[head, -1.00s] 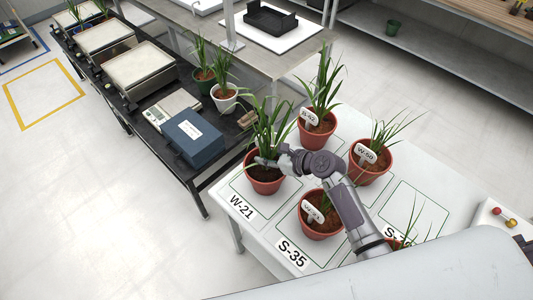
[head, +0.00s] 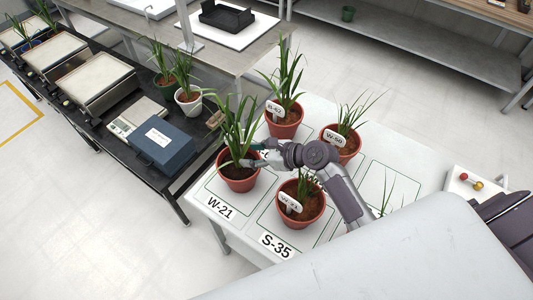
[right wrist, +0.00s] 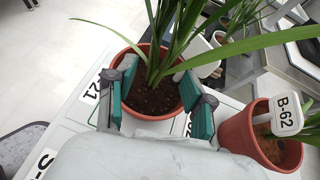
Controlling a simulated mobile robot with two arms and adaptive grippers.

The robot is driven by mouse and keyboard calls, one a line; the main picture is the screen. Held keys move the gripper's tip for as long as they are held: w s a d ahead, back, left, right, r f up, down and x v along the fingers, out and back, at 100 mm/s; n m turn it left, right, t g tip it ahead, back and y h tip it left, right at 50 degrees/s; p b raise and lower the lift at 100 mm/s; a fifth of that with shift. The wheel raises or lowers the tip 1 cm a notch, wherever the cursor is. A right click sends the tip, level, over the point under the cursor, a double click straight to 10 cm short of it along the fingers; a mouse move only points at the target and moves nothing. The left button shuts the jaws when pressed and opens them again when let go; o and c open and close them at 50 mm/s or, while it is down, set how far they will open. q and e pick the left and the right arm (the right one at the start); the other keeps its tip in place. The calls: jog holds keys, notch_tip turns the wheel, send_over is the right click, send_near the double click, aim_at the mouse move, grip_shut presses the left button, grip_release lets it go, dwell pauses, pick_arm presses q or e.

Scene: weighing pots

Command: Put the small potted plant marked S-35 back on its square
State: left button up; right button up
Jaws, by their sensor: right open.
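A terracotta potted plant (head: 238,184) stands upright on the square marked W-21 (head: 220,207); I cannot read its tag. It also fills the middle of the right wrist view (right wrist: 150,105). My right gripper (head: 252,156) is open at this pot's right side, low by the rim. In the right wrist view its teal fingers (right wrist: 160,90) are apart, with soil and leaves seen between them; I cannot tell whether they touch the pot. Another terracotta pot (head: 301,212), its tag seeming to read W-21, stands on the square marked S-35 (head: 277,246). My left gripper is not in view.
Pots tagged B-62 (head: 283,128) and W-50 (head: 346,152) stand behind on the white table. An empty outlined square (head: 392,180) lies to the right. On the dark bench at left are a scale (head: 136,115), a blue box (head: 160,146) and a white pot (head: 189,104).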

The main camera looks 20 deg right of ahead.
jog(key=v, duration=0.6)
jog(key=shift+d, duration=0.1)
jog(key=shift+s, duration=0.15)
